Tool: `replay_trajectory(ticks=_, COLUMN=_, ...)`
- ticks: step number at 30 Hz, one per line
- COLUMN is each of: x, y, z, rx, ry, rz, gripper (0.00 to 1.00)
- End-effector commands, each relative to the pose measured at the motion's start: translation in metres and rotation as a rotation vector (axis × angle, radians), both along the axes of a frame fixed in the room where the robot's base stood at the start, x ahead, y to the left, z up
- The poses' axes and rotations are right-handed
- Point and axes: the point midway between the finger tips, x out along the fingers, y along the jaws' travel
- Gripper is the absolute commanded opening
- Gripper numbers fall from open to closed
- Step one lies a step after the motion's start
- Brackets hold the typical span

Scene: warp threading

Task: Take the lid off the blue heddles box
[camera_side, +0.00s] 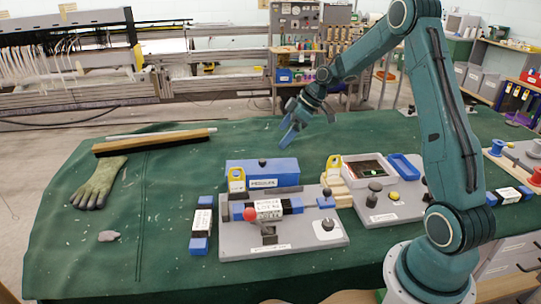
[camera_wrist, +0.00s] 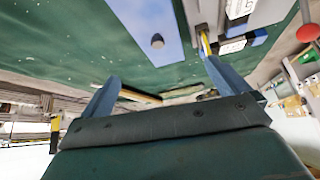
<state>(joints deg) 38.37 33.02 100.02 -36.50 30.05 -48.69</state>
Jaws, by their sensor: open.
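The blue heddles box (camera_side: 286,182) stands on the green table, left of centre in the side view, with a white label on its front. Its flat blue lid (camera_side: 281,167) is on top, with a small dark knob (camera_side: 262,162) in the middle. In the wrist view the blue lid (camera_wrist: 138,17) and its dark knob (camera_wrist: 157,41) show at the top. My gripper (camera_side: 288,130) is above and a little behind the box to the right, apart from it. Its two blue fingers (camera_wrist: 165,88) are spread in the wrist view with nothing between them.
A grey fixture (camera_side: 230,240) with a red ball (camera_side: 250,214) stands in front of the box. A yellow tag (camera_side: 237,179) is at its left end. A tray with dark contents (camera_side: 368,169) and an open blue tray (camera_side: 404,167) are right. A glove (camera_side: 98,183) and brush (camera_side: 150,143) lie left.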

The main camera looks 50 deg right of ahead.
Motion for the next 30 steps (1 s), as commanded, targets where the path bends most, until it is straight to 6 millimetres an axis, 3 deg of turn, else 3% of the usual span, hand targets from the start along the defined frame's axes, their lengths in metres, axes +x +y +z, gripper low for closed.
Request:
replay_trajectory(ticks=18, x=0.034, y=0.023, z=-0.063, rx=0.002, ry=0.002, rz=0.002, gripper=1.00)
replay_trajectory(ticks=30, x=0.039, y=0.026, z=-0.072, rx=-0.001, ry=0.001, rz=0.000, gripper=1.00)
